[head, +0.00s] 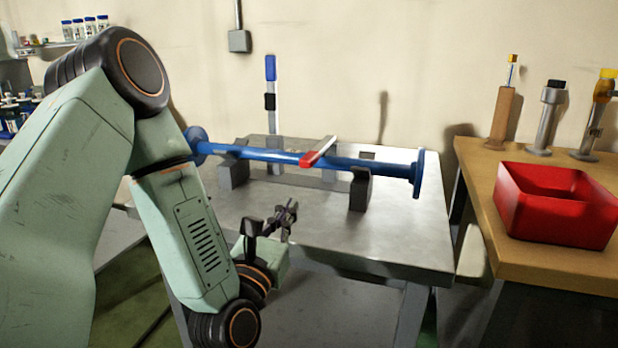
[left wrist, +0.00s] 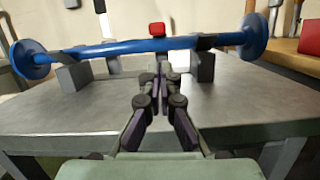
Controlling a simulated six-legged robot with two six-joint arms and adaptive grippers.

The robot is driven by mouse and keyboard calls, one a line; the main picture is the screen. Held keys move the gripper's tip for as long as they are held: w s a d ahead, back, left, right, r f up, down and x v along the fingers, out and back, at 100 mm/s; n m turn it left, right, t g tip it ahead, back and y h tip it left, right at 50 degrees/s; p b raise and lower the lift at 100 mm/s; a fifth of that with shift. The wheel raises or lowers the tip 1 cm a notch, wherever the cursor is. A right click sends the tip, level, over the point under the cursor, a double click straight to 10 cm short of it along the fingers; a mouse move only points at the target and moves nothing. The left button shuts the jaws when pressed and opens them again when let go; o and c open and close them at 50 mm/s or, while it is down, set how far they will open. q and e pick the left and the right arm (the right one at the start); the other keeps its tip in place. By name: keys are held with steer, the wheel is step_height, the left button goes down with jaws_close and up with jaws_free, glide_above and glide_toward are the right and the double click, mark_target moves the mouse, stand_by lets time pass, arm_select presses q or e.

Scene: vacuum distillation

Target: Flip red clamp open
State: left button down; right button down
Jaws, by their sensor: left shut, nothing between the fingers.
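The red clamp (head: 312,158) sits on the middle of a blue flanged tube (head: 270,156), with a pale lever sticking up and back to the right. My left gripper (head: 291,209) is shut and empty, in front of the tube and below the clamp, apart from both. In the left wrist view its fingers (left wrist: 160,75) point toward the tube, almost in line with the clamp. My right gripper is in neither view.
The tube rests on dark blocks (head: 360,189) on a grey metal table (head: 410,235). A blue-topped upright rod (head: 270,100) stands behind. At right, a wooden bench (head: 480,170) holds a red bin (head: 555,205) and several upright tools. The table front is clear.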

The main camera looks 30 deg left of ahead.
arm_select(q)
steer(key=shift+s+f+n, duration=0.1)
steer(key=shift+n, duration=0.4)
steer(key=b+x, duration=0.1)
steer(key=x, duration=0.9)
steer(key=shift+a, duration=0.1)
